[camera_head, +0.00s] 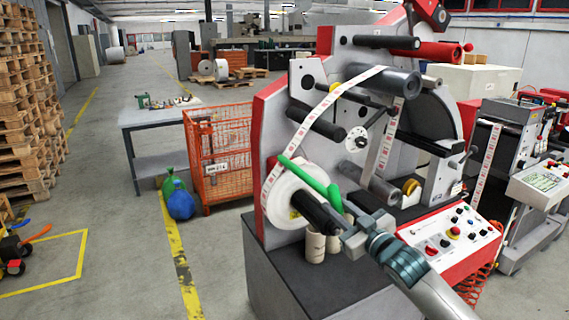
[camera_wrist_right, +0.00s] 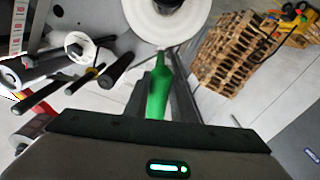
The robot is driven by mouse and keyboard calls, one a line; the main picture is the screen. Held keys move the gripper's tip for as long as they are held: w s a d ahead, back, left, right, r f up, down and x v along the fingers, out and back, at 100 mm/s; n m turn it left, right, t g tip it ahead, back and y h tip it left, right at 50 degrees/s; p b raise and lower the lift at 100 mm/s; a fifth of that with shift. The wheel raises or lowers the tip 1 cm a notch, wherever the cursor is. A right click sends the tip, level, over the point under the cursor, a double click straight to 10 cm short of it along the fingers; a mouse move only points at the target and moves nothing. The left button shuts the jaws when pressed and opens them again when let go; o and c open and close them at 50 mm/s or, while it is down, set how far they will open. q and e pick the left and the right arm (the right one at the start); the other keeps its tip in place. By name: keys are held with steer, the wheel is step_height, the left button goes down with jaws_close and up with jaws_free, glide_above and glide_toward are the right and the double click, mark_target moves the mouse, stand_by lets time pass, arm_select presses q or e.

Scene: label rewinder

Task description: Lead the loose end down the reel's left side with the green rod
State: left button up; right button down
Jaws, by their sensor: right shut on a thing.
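The white reel (camera_head: 284,206) sits on a dark shaft at the machine's lower left; it also shows at the top of the right wrist view (camera_wrist_right: 168,18). The red-printed label strip (camera_head: 294,138) runs from the upper roller down to the reel's left side. Its very end is hard to make out. My right gripper (camera_head: 342,208) is shut on the green rod (camera_head: 308,176), right of the reel. The rod slants across the reel's upper part, its tip by the strip. In the wrist view the rod (camera_wrist_right: 158,92) lies between the fingers, pointing at the reel. Touching cannot be told.
The roller machine (camera_head: 274,112) rises behind the reel, with several dark rollers (camera_head: 322,122) above it. Pale cylinders (camera_head: 315,246) stand below the reel.

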steer(key=shift+a+r, duration=0.1)
steer(key=shift+r, duration=0.2)
steer(key=shift+s+d+p, duration=0.25)
steer(key=shift+s+p, duration=0.15)
steer(key=shift+s, duration=0.05)
steer(key=p+v, duration=0.1)
steer(key=v, duration=0.4)
steer(key=shift+r+p, duration=0.15)
steer(key=shift+p, duration=0.2)
steer(key=r+v, duration=0.1)
steer(key=v, duration=2.2)
